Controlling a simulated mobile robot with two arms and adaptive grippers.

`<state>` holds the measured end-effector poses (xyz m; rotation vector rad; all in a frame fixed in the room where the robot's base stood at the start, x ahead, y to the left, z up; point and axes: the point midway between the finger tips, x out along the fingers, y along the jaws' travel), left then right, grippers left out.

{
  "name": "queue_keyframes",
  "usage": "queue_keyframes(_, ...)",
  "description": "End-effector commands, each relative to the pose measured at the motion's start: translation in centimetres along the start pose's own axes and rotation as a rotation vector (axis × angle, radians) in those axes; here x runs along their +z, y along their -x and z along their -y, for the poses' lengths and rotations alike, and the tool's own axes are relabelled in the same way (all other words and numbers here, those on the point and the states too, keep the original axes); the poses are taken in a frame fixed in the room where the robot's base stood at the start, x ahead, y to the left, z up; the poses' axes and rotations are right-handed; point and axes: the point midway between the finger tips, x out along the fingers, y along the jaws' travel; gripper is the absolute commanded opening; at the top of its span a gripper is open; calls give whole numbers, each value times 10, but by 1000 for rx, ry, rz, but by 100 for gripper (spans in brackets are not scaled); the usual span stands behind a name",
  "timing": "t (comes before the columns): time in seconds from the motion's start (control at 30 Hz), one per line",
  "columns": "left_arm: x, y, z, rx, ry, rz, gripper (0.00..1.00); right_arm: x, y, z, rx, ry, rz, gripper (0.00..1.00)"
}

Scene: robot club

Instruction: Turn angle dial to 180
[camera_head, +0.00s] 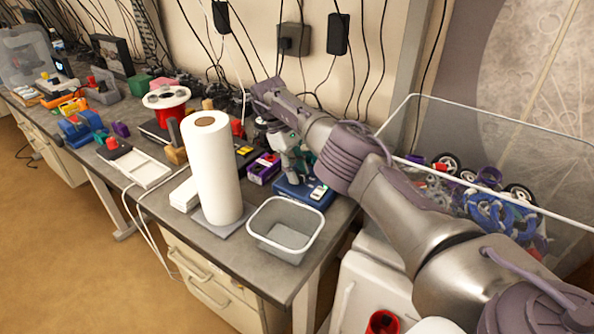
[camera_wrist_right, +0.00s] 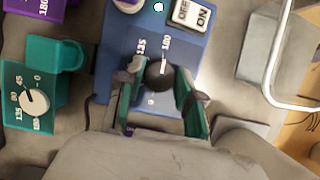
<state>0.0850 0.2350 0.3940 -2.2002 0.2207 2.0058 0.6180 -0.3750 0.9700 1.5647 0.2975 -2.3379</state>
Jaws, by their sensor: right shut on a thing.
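A blue box (camera_head: 318,197) sits near the right end of the bench, under my right gripper (camera_head: 290,162). In the right wrist view, the blue box (camera_wrist_right: 110,75) has a dark round dial (camera_wrist_right: 155,77) with a white pointer line and the printed marks 135 and 180. The line points toward the 180 mark. My right gripper (camera_wrist_right: 158,98) has a teal-lined finger on each side of this dial and is shut on it. The fingers hide the dial's lower sides and other marks. My left gripper is not in view.
A white ON/OFF switch (camera_wrist_right: 191,13) is on the same box. A teal box (camera_wrist_right: 45,55) with a white dial (camera_wrist_right: 35,102) lies to the left. A grey bin (camera_head: 286,246), a paper towel roll (camera_head: 212,175) and a clear crate (camera_head: 411,112) stand close by.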

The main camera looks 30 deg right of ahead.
Motion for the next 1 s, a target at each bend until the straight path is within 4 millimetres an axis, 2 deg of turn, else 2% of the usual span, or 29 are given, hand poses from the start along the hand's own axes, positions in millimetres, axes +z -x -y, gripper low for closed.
queue_keyframes(0.1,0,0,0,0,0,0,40,0,-3,1,-4,0,5,1)
queue_keyframes(0.13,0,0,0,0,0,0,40,0,-3,1,-4,1,5,38)
queue_keyframes(0.27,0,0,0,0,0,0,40,0,-3,1,-3,1,4,59)
queue_keyframes(0.67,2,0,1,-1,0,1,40,2,5,0,1,0,0,60)
queue_keyframes(1.0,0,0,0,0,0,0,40,22,55,0,4,0,1,60)
